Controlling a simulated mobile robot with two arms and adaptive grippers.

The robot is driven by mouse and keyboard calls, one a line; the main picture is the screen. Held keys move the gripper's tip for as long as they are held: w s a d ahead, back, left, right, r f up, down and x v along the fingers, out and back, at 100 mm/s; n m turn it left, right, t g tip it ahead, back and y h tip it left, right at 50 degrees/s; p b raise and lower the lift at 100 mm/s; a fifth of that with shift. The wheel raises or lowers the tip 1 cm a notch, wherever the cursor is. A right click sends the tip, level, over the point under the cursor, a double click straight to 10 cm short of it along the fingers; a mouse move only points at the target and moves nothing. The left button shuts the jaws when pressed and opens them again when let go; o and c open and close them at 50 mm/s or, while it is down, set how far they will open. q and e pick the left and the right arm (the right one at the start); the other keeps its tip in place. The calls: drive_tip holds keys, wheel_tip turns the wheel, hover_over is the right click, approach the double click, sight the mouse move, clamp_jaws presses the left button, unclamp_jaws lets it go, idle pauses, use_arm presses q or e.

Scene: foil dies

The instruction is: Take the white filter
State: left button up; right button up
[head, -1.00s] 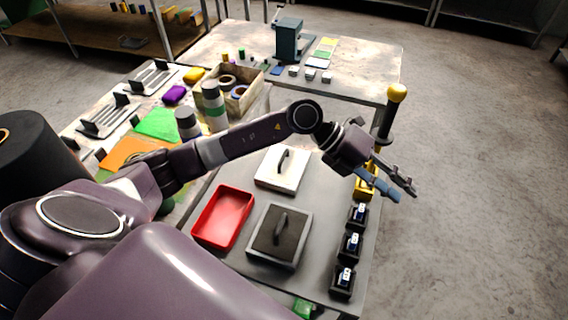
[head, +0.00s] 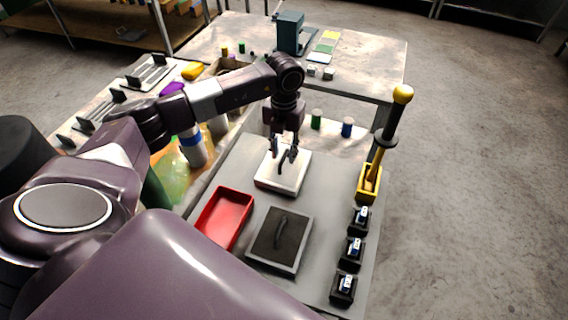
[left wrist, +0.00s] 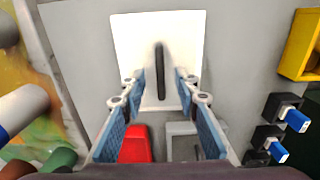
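The white filter (head: 272,182) is a flat white square block with a dark upright handle, lying on the grey bench top in the head view. My left gripper (head: 284,150) points down over it. The left wrist view shows the white filter (left wrist: 187,35) straight ahead, with its dark handle between the two blue-padded fingers of the left gripper (left wrist: 160,82). These fingers are open and apart, with clear space on both sides of the handle. I cannot tell how far down the fingertips reach. My right gripper is not in view.
A red tray (head: 223,216) and a grey block with a dark top and handle (head: 279,238) lie nearer. A yellow holder (head: 369,183) with an upright yellow-knobbed tool and several small black holders (head: 344,288) line the right edge. Bottles (head: 191,146) stand left.

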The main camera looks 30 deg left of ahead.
use_arm(q)
drive_tip(key=shift+f, duration=1.4)
drive_tip(key=shift+c, duration=0.7)
clamp_jaws()
drive_tip(key=shift+r, duration=0.1)
